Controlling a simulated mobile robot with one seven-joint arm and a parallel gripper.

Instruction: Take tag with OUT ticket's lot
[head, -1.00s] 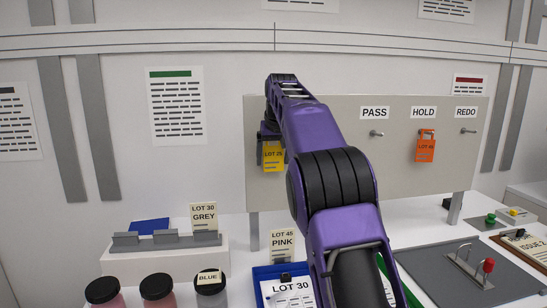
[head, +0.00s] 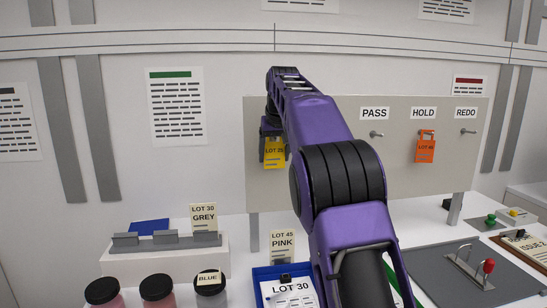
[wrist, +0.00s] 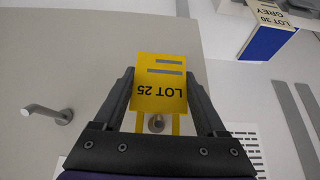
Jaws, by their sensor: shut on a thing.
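A yellow tag marked LOT 25 (head: 275,155) is at the left part of the grey peg board (head: 420,178). My gripper (head: 272,134) is shut on it; in the wrist view the tag (wrist: 158,88) sits between the two fingers, upside down. A peg (wrist: 156,123) shows just beyond the tag's strap; I cannot tell whether the strap is still around it. An orange tag marked LOT 40 (head: 426,150) hangs under HOLD. A white ticket reading LOT 30 (head: 291,291) lies in the blue tray (head: 262,273), partly hidden by my arm.
The PASS peg (head: 376,134) and REDO peg (head: 467,131) are bare. A LOT 30 GREY card (head: 204,217) and a LOT 45 PINK card (head: 282,245) stand below. Several jars (head: 157,289) are at front left. A grey panel with a red-knobbed lever (head: 488,266) is at right.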

